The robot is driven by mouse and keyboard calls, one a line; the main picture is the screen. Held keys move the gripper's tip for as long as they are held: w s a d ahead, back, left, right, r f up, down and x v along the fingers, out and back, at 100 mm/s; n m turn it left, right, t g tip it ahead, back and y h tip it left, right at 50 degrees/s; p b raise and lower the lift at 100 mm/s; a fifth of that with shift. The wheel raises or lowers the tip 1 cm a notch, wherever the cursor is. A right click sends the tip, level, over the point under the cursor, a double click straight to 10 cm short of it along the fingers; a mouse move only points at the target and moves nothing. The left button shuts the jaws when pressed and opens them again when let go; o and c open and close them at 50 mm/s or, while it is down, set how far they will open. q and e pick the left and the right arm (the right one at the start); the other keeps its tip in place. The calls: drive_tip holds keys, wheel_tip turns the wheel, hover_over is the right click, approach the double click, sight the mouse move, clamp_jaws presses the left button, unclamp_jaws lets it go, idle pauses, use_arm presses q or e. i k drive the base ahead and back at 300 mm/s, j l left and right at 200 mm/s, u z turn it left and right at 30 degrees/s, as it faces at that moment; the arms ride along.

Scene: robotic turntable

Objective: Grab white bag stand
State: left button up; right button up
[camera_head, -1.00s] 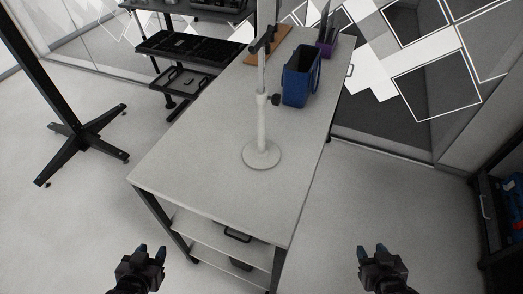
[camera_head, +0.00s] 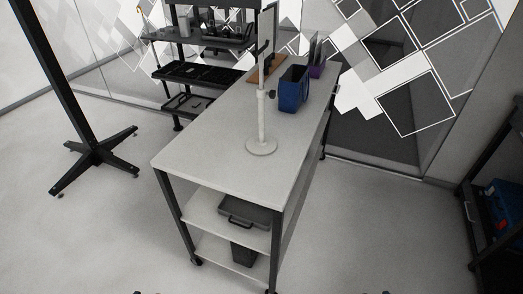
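The white bag stand (camera_head: 261,125) stands upright on the grey table (camera_head: 215,150). It has a round white base, a vertical pole with a dark knob at mid-height, and a flat white upper part with dark fittings. Only dark tips of my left gripper (camera_head: 146,292) and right gripper (camera_head: 376,292) show at the bottom edge. Both are well in front of the table and far from the stand. Their fingers are mostly cut off, so I cannot tell whether they are open.
The table's lower shelves hold a grey case (camera_head: 245,212). A black post base (camera_head: 95,155) stands left. Floor in front is clear.

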sight(260, 145)
drive_tip(key=k+z, duration=0.2)
drive_tip(key=z, duration=0.25)
drive_tip(key=k+l+z, duration=0.1)
drive_tip(key=z, duration=0.3)
drive_tip(key=j+z, duration=0.55)
drive_tip(key=k+j, duration=0.1)
drive_tip(key=j, duration=2.5)
